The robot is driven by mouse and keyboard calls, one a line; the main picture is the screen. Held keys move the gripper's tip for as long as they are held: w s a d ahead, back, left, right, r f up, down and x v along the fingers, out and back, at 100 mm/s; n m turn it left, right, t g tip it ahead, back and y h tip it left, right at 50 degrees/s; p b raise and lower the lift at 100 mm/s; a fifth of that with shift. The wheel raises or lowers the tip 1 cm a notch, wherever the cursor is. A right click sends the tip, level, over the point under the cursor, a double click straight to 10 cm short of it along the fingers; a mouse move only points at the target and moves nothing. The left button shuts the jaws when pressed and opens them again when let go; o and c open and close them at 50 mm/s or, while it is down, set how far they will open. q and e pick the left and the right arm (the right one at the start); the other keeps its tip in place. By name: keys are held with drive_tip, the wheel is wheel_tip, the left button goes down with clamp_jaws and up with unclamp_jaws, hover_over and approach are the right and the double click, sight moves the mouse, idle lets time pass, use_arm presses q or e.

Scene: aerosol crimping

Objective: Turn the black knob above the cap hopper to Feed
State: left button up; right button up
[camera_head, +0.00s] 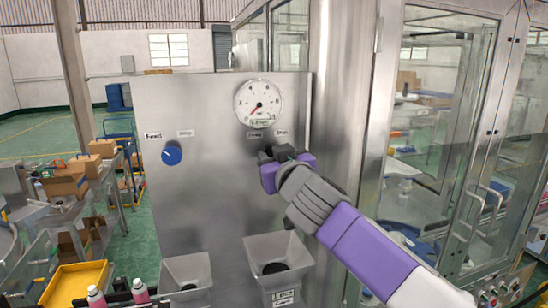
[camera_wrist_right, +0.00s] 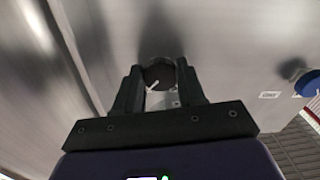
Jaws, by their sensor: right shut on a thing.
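The black knob (camera_wrist_right: 158,73) is on the steel panel (camera_head: 205,210), below the round gauge. In the right wrist view it sits between the two dark fingers of my right gripper (camera_wrist_right: 160,82), which is shut on it. A white pointer line shows on the knob and slants in that view. In the head view my right gripper (camera_head: 275,154) reaches the panel from the lower right and mostly hides the knob. Two small labels (camera_head: 254,135) are above it, too small to read surely. The grey hopper (camera_head: 276,250) with a label is below. My left gripper is not in view.
A blue knob (camera_head: 171,155) is left on the panel, above a second grey hopper (camera_head: 187,268). The gauge (camera_head: 259,103) is just above my gripper. A glass-doored machine (camera_head: 435,130) stands right. Pink bottles (camera_head: 140,290) and a yellow tray (camera_head: 75,283) are lower left.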

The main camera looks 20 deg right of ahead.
drive_tip(key=shift+d+r+n+p, duration=0.1)
drive_tip(key=shift+n+p, duration=0.65)
drive_tip(key=shift+n, duration=7.85)
drive_tip(key=o, duration=1.1)
drive_tip(key=shift+c, duration=0.2)
drive_tip(key=s+b, duration=0.1)
drive_tip(key=s, duration=0.6)
drive_tip(key=shift+s, duration=0.3)
drive_tip(key=shift+d, duration=0.1)
